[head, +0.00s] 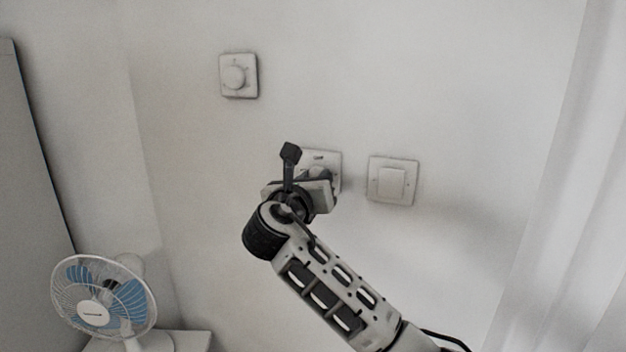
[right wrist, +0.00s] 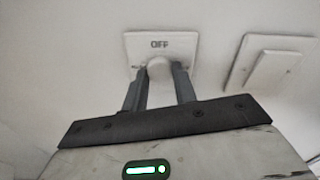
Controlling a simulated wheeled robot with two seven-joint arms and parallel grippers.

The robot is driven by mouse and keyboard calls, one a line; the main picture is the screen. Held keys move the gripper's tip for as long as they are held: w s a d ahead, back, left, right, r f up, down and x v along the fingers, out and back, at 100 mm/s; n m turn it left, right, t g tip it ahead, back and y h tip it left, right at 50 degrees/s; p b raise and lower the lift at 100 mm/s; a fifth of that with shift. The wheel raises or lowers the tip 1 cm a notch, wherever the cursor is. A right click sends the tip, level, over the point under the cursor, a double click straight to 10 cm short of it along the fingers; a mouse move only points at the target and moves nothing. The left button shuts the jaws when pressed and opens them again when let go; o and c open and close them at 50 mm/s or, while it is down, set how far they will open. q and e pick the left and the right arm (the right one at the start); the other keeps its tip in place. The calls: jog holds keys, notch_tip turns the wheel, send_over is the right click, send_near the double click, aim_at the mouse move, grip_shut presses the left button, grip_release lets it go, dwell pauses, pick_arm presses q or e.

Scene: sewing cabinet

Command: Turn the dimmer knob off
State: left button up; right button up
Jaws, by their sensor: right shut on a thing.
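The dimmer plate (head: 328,158) is a white square on the wall, mostly hidden behind my right gripper (head: 314,182) in the head view. In the right wrist view the plate (right wrist: 141,47) carries the word OFF at its top, above a round white knob (right wrist: 158,68). My right gripper (right wrist: 160,72) has its two grey fingers on either side of the knob and is shut on it. The knob's pointer mark cannot be made out. My left gripper is not in view.
A white rocker switch (head: 392,181) is on the wall just right of the dimmer; it also shows in the right wrist view (right wrist: 268,67). Another round knob on a plate (head: 234,77) is at the upper left. A fan (head: 103,297) stands at lower left. A curtain (head: 575,230) hangs at right.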

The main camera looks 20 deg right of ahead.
jog(key=o, duration=1)
jog(key=shift+c, duration=0.2)
jog(key=b+v, duration=0.2)
jog(key=v, duration=1.4)
jog(key=shift+w+f, duration=0.1)
